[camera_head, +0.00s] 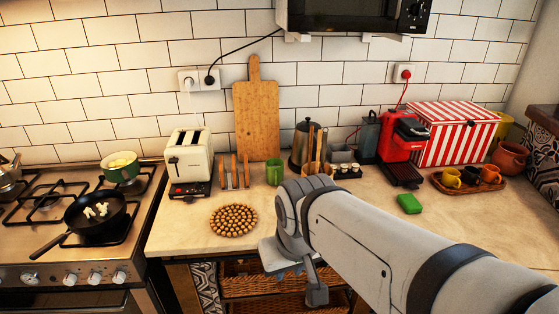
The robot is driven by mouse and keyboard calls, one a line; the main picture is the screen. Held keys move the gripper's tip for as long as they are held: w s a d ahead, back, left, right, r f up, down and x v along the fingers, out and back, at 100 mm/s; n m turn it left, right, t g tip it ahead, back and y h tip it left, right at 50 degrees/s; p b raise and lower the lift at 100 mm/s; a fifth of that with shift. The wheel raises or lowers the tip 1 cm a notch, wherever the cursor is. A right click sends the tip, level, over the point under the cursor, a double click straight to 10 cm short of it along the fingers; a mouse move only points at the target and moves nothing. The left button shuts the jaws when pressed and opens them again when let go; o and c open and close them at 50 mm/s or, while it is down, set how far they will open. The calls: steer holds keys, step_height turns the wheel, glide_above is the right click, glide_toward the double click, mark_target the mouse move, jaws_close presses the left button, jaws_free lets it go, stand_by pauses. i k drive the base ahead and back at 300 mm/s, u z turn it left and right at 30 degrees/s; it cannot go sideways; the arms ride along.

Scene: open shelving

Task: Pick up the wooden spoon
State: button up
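Several slim wooden handles (320,146) stand upright in front of the metal kettle, just behind my arm. They look like wooden utensils. I cannot tell which one is the wooden spoon, and their lower ends and any holder are mostly hidden by the arm. My arm reaches in from the lower right across the counter. My gripper (316,290) points down near the counter's front edge, in front of and below the handles and apart from them. Its fingers are too unclear to tell whether they are open or shut.
A round wooden trivet (233,219) lies left of my arm. A green cup (274,173), rack, toaster (189,158) and cutting board (257,120) stand behind it. A kettle (304,143), red coffee machine (397,140) and green sponge (409,204) are right. The stove (60,250) is left.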

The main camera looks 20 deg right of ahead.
mark_target(320, 132)
steer(key=i, duration=1)
steer(key=u, duration=0.05)
